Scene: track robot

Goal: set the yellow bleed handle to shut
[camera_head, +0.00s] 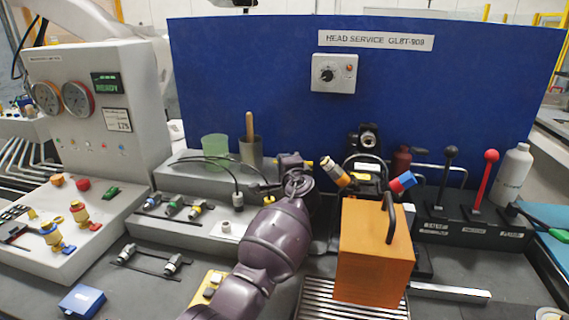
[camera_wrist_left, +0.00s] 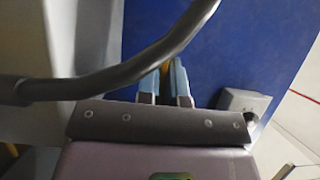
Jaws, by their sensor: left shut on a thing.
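My left arm comes in from the bottom of the head view, and its gripper (camera_head: 296,165) is at the equipment in front of the blue panel. In the left wrist view the two pale blue fingers of the left gripper (camera_wrist_left: 165,88) are closed on a narrow yellow piece, the yellow bleed handle (camera_wrist_left: 165,72). A small yellow bit of the handle (camera_head: 310,163) shows beside the wrist in the head view. Most of the handle is hidden, so its exact angle cannot be told. My right gripper is in neither view.
A dark curved tube (camera_wrist_left: 150,62) crosses close in front of the wrist camera. An orange box (camera_head: 372,255) with a black handle stands right of my arm. Black and red levers (camera_head: 489,170) stand farther right. A gauge cabinet (camera_head: 130,70) is at left.

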